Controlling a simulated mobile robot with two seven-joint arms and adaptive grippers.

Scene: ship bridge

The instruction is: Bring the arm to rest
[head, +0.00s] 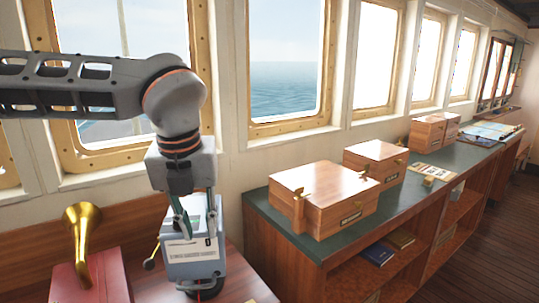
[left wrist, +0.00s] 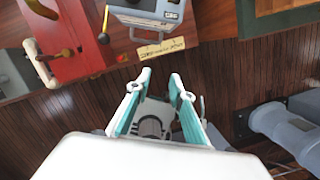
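My left arm comes in from the left in the head view and bends down at its wrist. The left gripper (head: 197,238) hangs with its fingers downward, in front of a grey box-like device (head: 192,257) and hiding part of it. In the left wrist view the two pale and teal fingers (left wrist: 161,75) stand apart with nothing between their tips. The grey device (left wrist: 150,14) shows beyond the tips there, apart from them. My right gripper is not in view.
A red box (head: 92,280) with a brass horn (head: 82,225) stands left of the device. A small lettered plate (left wrist: 160,48) lies in front of the device. Right is a green-topped counter (head: 268,218) with wooden boxes (head: 325,195). Plank floor (left wrist: 235,75) lies beneath the gripper.

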